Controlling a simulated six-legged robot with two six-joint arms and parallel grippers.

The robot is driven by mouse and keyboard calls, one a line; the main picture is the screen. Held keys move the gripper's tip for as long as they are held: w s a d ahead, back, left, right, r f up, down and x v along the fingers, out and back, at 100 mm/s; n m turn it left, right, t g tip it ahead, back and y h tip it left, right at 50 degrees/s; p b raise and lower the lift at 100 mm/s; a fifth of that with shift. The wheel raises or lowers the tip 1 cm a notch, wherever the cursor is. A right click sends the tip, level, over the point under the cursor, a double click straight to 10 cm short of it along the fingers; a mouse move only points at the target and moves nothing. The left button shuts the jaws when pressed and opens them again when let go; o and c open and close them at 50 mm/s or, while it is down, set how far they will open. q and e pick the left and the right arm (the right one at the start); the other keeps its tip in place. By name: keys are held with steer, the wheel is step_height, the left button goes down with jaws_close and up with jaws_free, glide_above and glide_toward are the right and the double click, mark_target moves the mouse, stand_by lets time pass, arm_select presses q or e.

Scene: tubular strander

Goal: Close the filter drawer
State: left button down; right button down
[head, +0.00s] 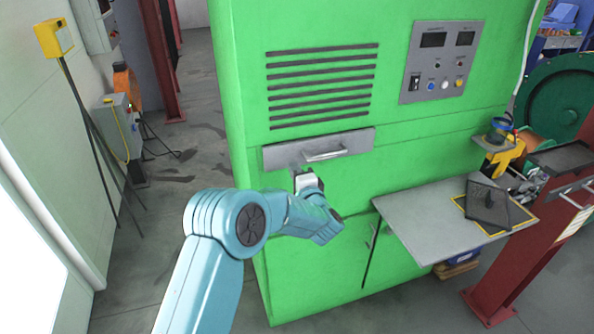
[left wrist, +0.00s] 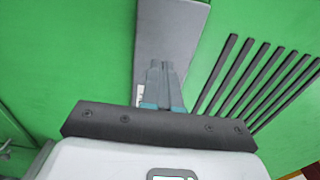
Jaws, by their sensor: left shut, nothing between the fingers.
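The filter drawer (head: 355,142) is a grey metal front with a bar handle (head: 325,153), set in the green cabinet (head: 400,180) below the dark vent slots. Its front looks close to the cabinet face; I cannot tell whether a small gap is left. My left gripper (head: 298,173) is at the drawer's lower left part, left of the handle. In the left wrist view the drawer front (left wrist: 172,30) runs up from the shut fingers (left wrist: 160,68), which hold nothing. I cannot tell whether the fingertips touch it. My right gripper is not in view.
A control panel (head: 440,62) is at the cabinet's upper right. A grey shelf (head: 425,225) juts out at the lower right, with a dark mesh piece (head: 487,204) on it. A red post (head: 520,245) stands at the right. Floor (head: 180,180) is open at the left.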

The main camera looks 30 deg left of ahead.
arm_select(q)
steer(key=b+v, duration=0.2)
steer(key=v, duration=0.8)
steer(key=s+d+f+m+g+h, duration=0.1)
steer(key=s+f+h, duration=0.3)
steer(key=f, duration=0.8)
steer(key=s+d+f+m+g+h, duration=0.15)
steer(key=s+f+h, duration=0.3)
steer(key=f, duration=0.75)
steer(key=s+d+f+n+g+h, duration=0.4)
steer(key=s+d+n, duration=0.2)
steer(key=s, duration=0.5)
steer(key=s+d+f+n+g+h, duration=0.5)
steer(key=s+d, duration=0.4)
steer(key=s, duration=0.3)
steer(key=shift+s+d+n, duration=0.15)
steer(key=shift+d+n, duration=0.15)
steer(key=shift+n, duration=0.55)
